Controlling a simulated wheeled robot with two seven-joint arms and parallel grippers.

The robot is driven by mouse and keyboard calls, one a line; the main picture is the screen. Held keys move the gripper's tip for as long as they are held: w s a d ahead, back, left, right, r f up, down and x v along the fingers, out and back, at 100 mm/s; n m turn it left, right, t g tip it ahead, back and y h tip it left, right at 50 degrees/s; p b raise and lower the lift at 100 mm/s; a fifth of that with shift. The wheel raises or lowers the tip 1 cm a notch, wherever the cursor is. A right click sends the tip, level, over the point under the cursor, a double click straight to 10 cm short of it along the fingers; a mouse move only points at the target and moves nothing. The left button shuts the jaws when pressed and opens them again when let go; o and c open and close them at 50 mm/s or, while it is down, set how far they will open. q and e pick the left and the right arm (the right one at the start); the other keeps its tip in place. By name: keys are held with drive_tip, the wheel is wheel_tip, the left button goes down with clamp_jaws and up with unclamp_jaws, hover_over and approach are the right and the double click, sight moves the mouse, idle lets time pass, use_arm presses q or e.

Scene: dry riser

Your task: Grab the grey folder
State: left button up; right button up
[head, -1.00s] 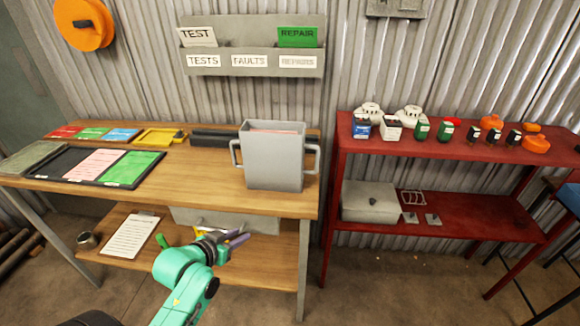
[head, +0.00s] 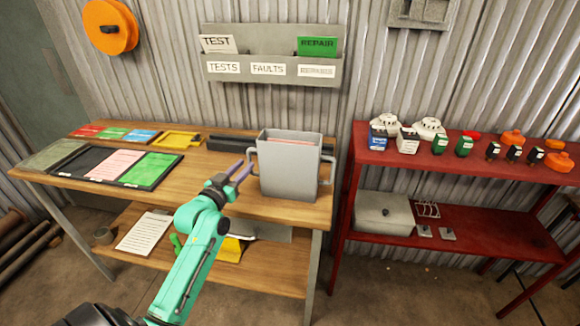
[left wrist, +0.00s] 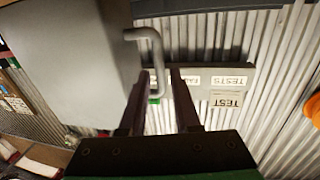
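The grey folder (head: 290,170) is a box-like upright holder with a handle on each side and a pinkish sheet inside. It stands on the wooden table near its right end. In the left wrist view the folder (left wrist: 70,60) fills the upper left, with its bent handle (left wrist: 150,42) beside it. My left gripper (head: 242,170) is open, just left of the folder's left handle. In the left wrist view the handle's lower end lies between the fingertips (left wrist: 158,78). I cannot tell whether they touch it. My right gripper is not in view.
Red, green and blue cards (head: 115,134), a yellow tray (head: 178,139) and a dark tray (head: 72,161) lie on the wooden table (head: 190,190). A labelled wall rack (head: 270,52) hangs behind. A red shelf (head: 440,158) with several devices stands to the right.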

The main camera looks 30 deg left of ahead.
sight(249, 162)
use_arm(q)
drive_tip(key=w, duration=0.4)
drive_tip(key=shift+w+a+r+p, duration=0.15)
drive_tip(key=shift+a+p, duration=0.1)
drive_tip(key=shift+p, duration=0.15)
drive_tip(key=shift+f, duration=0.2)
drive_tip(key=shift+r, duration=0.1)
clamp_jaws()
idle(0.6)
